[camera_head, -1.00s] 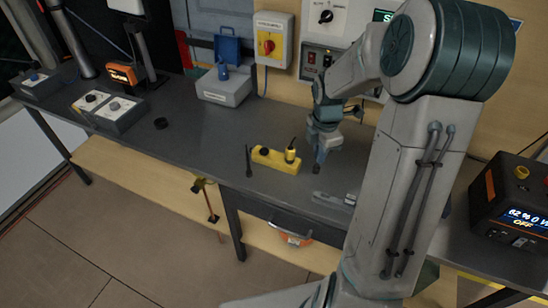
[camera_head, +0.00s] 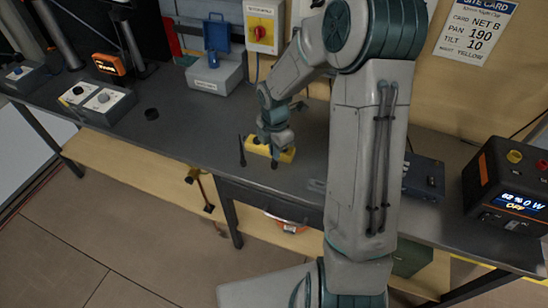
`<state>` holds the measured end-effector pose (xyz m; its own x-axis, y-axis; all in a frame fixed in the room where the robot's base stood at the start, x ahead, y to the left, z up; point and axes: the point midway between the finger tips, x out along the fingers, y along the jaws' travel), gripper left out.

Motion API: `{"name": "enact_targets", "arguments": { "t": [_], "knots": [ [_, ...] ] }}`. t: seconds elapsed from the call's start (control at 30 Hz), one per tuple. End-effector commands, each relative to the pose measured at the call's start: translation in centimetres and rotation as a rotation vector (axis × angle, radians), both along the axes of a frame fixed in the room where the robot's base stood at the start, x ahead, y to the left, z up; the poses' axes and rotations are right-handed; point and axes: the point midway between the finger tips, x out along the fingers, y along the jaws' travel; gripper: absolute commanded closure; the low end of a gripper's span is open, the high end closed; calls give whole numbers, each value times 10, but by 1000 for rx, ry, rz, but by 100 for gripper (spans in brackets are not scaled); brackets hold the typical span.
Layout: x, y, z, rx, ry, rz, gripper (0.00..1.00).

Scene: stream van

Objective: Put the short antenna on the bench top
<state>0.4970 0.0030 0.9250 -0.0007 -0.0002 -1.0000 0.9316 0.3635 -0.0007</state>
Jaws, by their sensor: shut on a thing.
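The yellow block (camera_head: 287,157) lies on the grey bench top (camera_head: 190,125), partly hidden behind my gripper (camera_head: 274,163). My gripper points down at the block's middle to right part. It is shut on the short antenna, which my fingers hide in this view. I cannot tell whether the antenna is still seated in the block. A thin dark antenna (camera_head: 242,152) stands upright on the bench just left of the block.
A dark blue box (camera_head: 424,176) and a power unit (camera_head: 508,190) stand right. Bench between ring and block is clear.

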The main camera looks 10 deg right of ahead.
Motion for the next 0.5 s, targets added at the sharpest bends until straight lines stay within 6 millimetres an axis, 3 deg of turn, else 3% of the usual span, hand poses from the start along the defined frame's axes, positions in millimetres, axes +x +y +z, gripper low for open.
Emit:
{"name": "enact_targets", "arguments": {
  "t": [0.3,0.5],
  "knots": [
    [0,2,-35,0,2,1,100],
    [1,1,-41,-1,0,-1,100]
  ]
}}
